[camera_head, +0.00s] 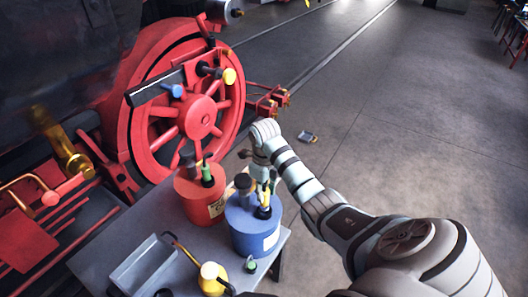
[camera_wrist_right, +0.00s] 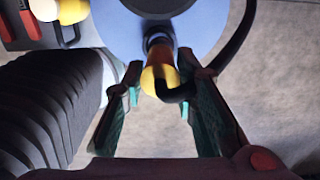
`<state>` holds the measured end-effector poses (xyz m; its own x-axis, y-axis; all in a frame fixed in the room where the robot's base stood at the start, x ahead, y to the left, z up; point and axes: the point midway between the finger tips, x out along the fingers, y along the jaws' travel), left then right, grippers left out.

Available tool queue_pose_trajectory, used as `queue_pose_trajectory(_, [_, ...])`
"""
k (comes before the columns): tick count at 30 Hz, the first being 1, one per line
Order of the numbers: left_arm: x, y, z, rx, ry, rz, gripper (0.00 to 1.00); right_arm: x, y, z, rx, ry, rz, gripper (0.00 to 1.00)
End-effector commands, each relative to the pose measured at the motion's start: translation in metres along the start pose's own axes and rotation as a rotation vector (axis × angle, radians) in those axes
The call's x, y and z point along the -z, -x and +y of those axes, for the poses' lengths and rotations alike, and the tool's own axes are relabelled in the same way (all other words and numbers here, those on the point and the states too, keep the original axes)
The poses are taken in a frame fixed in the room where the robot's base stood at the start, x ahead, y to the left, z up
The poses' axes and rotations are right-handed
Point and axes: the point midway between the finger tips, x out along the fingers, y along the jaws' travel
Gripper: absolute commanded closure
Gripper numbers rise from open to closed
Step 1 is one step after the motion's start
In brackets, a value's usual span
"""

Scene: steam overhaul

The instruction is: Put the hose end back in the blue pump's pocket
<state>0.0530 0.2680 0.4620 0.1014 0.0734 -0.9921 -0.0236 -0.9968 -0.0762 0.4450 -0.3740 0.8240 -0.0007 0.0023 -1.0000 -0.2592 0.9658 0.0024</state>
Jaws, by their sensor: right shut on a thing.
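The blue pump (camera_head: 254,232) stands at the table's right corner, with a dark knob on top. Its blue rim (camera_wrist_right: 202,30) fills the top of the right wrist view. My right gripper (camera_head: 263,178) is just above and behind the pump, fingers pointing towards it. In the wrist view, the gripper (camera_wrist_right: 160,88) is shut on the yellow and black hose end (camera_wrist_right: 158,72), which lies between the fingers. A dark collar is at its far end, against the pump; I cannot tell whether it sits in the pocket. My left gripper is not in view.
A red pump (camera_head: 196,200) stands left of the blue one. A yellow oil can (camera_head: 213,280), a small green-topped item (camera_head: 250,266) and a grey tray (camera_head: 138,262) are at the table's front. The red locomotive wheel (camera_head: 197,118) rises behind. Open floor lies right.

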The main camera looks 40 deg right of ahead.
Motion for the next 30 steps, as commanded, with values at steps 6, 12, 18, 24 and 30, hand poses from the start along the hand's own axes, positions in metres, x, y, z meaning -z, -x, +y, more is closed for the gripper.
queue_pose_trajectory(6, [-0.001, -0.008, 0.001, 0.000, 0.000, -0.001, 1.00, 0.000, -0.011, 0.000, -0.003, -0.010, 0.000, 1.00])
queue_pose_trajectory(12, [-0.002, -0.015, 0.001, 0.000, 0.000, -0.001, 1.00, 0.000, -0.020, 0.000, -0.006, -0.019, -0.001, 1.00])
queue_pose_trajectory(18, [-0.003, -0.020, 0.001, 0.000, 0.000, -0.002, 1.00, 0.000, -0.029, 0.000, -0.008, -0.027, -0.001, 1.00])
queue_pose_trajectory(24, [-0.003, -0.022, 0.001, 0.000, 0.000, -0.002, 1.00, 0.000, -0.031, 0.000, -0.009, -0.031, -0.001, 1.00])
queue_pose_trajectory(30, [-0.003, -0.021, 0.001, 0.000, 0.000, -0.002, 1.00, 0.000, -0.031, 0.000, -0.009, -0.031, -0.002, 1.00])
